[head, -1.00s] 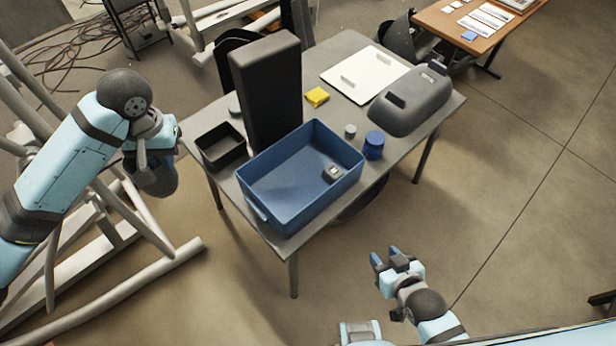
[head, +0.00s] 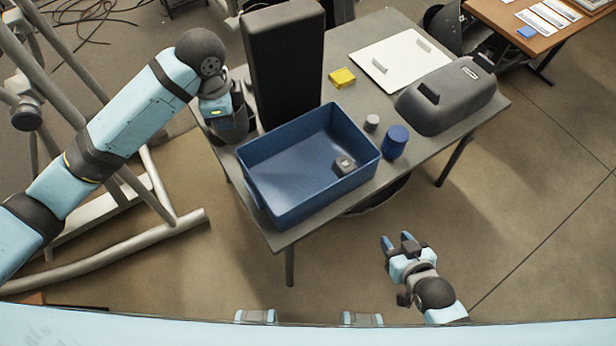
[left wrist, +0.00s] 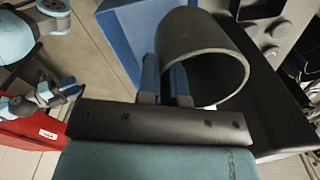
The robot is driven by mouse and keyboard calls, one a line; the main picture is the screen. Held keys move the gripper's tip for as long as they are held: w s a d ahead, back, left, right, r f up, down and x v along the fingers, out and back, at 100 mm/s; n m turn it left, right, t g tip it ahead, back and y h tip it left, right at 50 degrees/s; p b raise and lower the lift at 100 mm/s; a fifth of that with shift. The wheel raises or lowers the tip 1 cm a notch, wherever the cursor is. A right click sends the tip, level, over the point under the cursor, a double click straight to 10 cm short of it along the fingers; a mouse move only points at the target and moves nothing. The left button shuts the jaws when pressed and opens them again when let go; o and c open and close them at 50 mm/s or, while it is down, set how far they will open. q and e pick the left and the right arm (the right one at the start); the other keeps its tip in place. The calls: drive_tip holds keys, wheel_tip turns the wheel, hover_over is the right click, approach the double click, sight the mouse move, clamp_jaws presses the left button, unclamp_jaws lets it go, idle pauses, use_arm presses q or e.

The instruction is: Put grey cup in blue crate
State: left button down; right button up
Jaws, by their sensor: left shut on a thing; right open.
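The blue crate (head: 318,203) stands at the front of the grey table, with a small grey-and-black item (head: 344,165) inside it. My left gripper (head: 226,112) is at the table's left edge, left of the crate. It is shut on the grey cup (left wrist: 176,38), whose wall lies between the fingers (left wrist: 166,82) and whose open mouth shows in the left wrist view. The blue crate (left wrist: 124,38) appears behind the cup there. In the head view the cup is dark and partly hidden by the gripper. My right gripper (head: 398,240) is open and empty, in front of the table.
A tall black box (head: 284,65) stands just behind the crate, close to my left gripper. A blue cylinder (head: 395,142), a small grey cylinder (head: 372,122), a yellow block (head: 342,77), a white board (head: 400,58) and a dark grey case (head: 446,98) occupy the table's right and back.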

use_arm(q)
drive_tip(key=d+f+m+b, duration=0.1)
drive_tip(key=f+m, duration=0.3)
drive_tip(key=f, duration=0.8)
drive_tip(key=w+d+f+m+b, duration=0.1)
drive_tip(key=d+f+m, duration=0.2)
drive_tip(key=f, duration=0.9)
drive_tip(key=shift+w+f+m+b, duration=0.2)
drive_tip(key=shift+f+m+b, duration=0.15)
drive_tip(key=shift+m, duration=0.75)
drive_tip(key=shift+f, duration=0.2)
drive_tip(key=c, duration=1.6)
unclamp_jaws()
drive_tip(key=shift+o, duration=0.2)
wheel_tip(320, 180, up, 12)
drive_tip(key=shift+s+a+r, duration=0.15)
drive_tip(key=shift+s+r, duration=0.1)
